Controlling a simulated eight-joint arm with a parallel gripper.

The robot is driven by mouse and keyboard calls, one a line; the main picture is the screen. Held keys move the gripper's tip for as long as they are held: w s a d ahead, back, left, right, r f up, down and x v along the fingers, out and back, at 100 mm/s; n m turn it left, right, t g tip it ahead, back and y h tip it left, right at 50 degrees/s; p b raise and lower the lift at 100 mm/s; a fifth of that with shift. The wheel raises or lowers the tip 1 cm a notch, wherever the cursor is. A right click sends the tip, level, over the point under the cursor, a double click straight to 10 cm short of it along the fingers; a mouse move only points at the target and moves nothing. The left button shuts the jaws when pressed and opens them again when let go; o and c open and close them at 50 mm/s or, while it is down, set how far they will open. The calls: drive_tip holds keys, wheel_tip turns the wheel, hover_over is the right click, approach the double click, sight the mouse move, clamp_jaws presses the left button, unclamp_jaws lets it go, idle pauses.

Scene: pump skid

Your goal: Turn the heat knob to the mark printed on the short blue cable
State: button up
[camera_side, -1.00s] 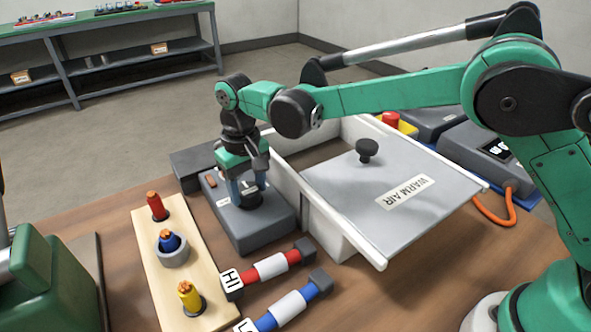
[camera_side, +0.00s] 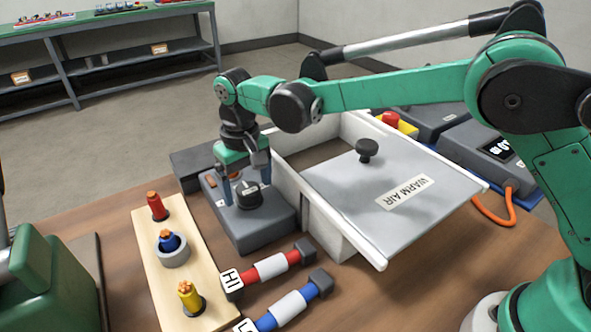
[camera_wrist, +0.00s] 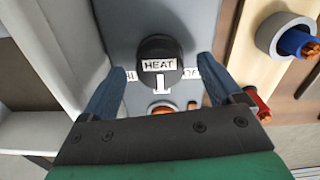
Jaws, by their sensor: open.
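The black heat knob (camera_side: 249,195) sits on a grey control box (camera_side: 262,228). In the wrist view the knob (camera_wrist: 158,52) carries a HEAT label. A white mark (camera_wrist: 162,86) below it points toward an orange lamp. Partly hidden labels flank the knob, one ending in H-like strokes at left, one starting "OF" at right. My gripper (camera_side: 246,178) is open, its blue fingers on either side of the knob with gaps; it also shows in the wrist view (camera_wrist: 160,88). The blue cable (camera_side: 290,307) lies in front; its white tag starts with "L", the rest cut off.
A red cable (camera_side: 270,268) tagged HI lies beside the blue one. A wooden board (camera_side: 178,278) with red, blue and yellow plugs stands left of the box. A white-walled bin with a WARM AIR lid (camera_side: 380,205) stands close on the right.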

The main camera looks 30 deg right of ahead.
sight(248, 188)
drive_tip(key=shift+r, duration=2.5)
drive_tip(key=shift+r, duration=0.1)
drive_tip(key=s+d+r+t, duration=0.1)
drive_tip(key=s+d+r, duration=0.1)
drive_tip(key=d, duration=0.1)
drive_tip(key=s+d+r+t, duration=0.1)
drive_tip(key=s+d, duration=0.1)
drive_tip(key=d, duration=0.2)
drive_tip(key=s+d+r+t, duration=0.1)
drive_tip(key=s+d+r, duration=0.1)
drive_tip(key=d, duration=0.1)
drive_tip(key=shift+s+d+r+m+t+y, duration=0.1)
drive_tip(key=shift+d+r+m+t+y, duration=0.1)
drive_tip(key=shift+r+m+t+y, duration=0.15)
drive_tip(key=shift+t, duration=0.75)
drive_tip(key=s+d, duration=0.3)
drive_tip(key=shift+s+d+f, duration=0.1)
drive_tip(key=shift+s+f, duration=0.15)
drive_tip(key=shift+s, duration=0.15)
drive_tip(key=s+d+f, duration=0.1)
drive_tip(key=s+d+f+t, duration=0.1)
drive_tip(key=s, duration=0.1)
drive_tip(key=s+d+f+t, duration=0.1)
drive_tip(key=shift+s+d+f+m, duration=0.1)
drive_tip(key=shift+s+d+m, duration=0.1)
drive_tip(key=shift+s+m, duration=0.2)
